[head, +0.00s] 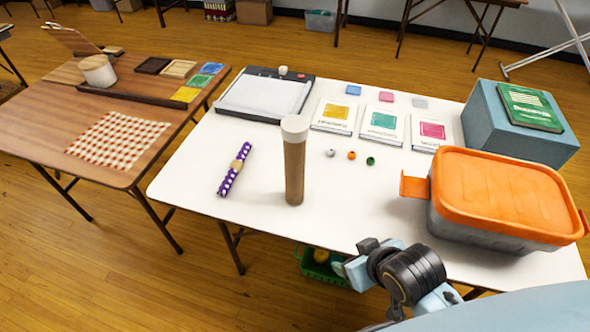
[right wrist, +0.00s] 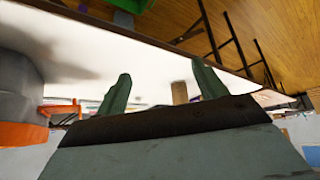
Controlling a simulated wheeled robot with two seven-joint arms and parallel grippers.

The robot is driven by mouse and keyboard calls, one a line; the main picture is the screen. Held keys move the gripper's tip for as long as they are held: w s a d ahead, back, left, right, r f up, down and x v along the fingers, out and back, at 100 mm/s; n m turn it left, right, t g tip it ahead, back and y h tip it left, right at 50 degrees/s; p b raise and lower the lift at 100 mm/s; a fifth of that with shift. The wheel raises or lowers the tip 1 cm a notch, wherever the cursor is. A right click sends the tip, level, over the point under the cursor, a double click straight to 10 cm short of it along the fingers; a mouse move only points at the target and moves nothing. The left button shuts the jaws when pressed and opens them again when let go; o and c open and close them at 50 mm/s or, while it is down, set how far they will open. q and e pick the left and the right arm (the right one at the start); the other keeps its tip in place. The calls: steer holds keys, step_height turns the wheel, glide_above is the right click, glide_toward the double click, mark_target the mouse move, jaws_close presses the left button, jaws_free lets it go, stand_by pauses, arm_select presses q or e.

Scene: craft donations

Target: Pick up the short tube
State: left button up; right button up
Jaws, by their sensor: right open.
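A brown cardboard tube (head: 294,165) with a white cap stands upright near the middle of the white table. I take it as the short tube. In the right wrist view, a small brown shape (right wrist: 180,92) between the fingers looks like part of it. My right gripper (head: 350,268) is at the table's front edge, to the right of the tube and nearer to me, apart from it. In the right wrist view its two green fingers (right wrist: 161,72) are spread with nothing held. My left gripper is not in view.
A purple dotted roll (head: 234,170) lies left of the tube. An orange-lidded bin (head: 505,195) stands on the right. Several small beads (head: 351,155), booklets (head: 383,124) and a paper trimmer (head: 265,94) lie behind. A green basket (head: 318,266) is below the front edge.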

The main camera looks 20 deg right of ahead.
steer(key=w+a+r+t+y, duration=0.1)
steer(key=w+r+t, duration=0.2)
steer(key=w, duration=0.2)
steer(key=w+r+t+y, duration=0.1)
steer(key=w+r+t, duration=0.2)
steer(key=w, duration=0.2)
steer(key=n+t+y, duration=0.2)
steer(key=t+y, duration=0.1)
steer(key=t, duration=0.2)
glide_toward(301, 154)
steer(key=w, duration=0.2)
steer(key=x, duration=0.6)
steer(key=shift+w+a, duration=0.15)
steer(key=shift+a, duration=0.15)
steer(key=shift+m, duration=0.3)
steer(key=shift+r+b+x, duration=0.1)
steer(key=shift+b+x, duration=0.1)
steer(key=shift+x, duration=1.3)
steer(key=shift+r+b+x, duration=0.15)
steer(key=shift+b+x, duration=0.05)
steer(key=shift+x, duration=1.25)
steer(key=c, duration=1.3)
